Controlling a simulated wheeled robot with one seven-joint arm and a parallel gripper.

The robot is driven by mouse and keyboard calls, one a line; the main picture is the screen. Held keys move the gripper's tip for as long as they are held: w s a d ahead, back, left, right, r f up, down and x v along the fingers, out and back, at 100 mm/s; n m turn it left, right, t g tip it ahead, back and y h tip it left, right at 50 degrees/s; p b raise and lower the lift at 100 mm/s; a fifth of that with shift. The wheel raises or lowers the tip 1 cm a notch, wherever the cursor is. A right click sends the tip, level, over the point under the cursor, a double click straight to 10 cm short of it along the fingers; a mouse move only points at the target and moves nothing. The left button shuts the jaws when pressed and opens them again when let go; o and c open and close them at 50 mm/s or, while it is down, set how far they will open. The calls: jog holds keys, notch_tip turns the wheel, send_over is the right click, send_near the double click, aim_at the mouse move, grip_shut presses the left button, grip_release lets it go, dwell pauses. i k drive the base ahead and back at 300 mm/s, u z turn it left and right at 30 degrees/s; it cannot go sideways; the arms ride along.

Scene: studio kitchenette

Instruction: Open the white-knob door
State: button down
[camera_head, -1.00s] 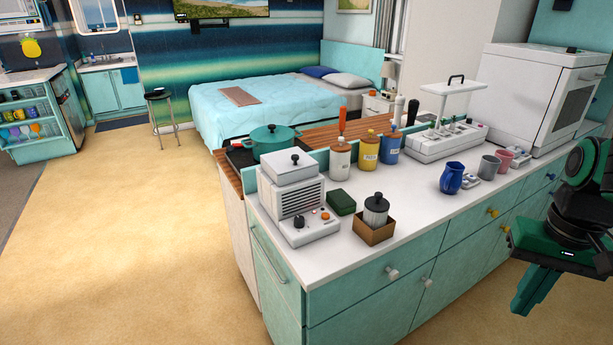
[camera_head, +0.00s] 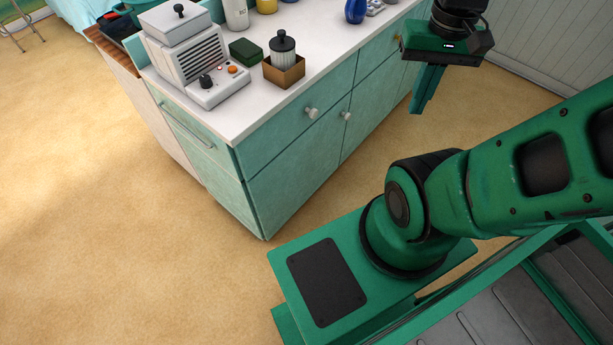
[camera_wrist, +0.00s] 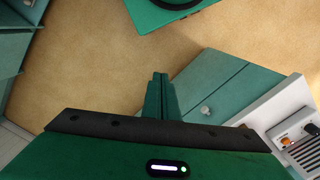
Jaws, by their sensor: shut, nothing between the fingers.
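The teal counter unit has a lower door (camera_head: 295,185) with a white knob (camera_head: 346,116) near its upper right edge. The door looks shut. Another white knob (camera_head: 312,112) is on the drawer (camera_head: 275,140) above it. My gripper (camera_head: 418,108) points down in front of the unit, to the right of both knobs and apart from them. Its fingers are together and empty. In the wrist view my gripper (camera_wrist: 160,78) shows shut over the floor, and one pale knob (camera_wrist: 207,110) is on a teal front to its right; I cannot tell which knob it is.
The white countertop (camera_head: 245,118) holds a grey-white appliance (camera_head: 195,65), a green box (camera_head: 245,50) and a jar in a brown holder (camera_head: 284,72). Sandy floor (camera_head: 120,250) is clear at left. A ribbed white wall (camera_head: 550,45) stands at the back right.

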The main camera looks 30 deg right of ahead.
aim_at(280, 189)
jog(key=u, duration=0.95)
jog(key=i, duration=0.55)
jog(key=z, duration=0.9)
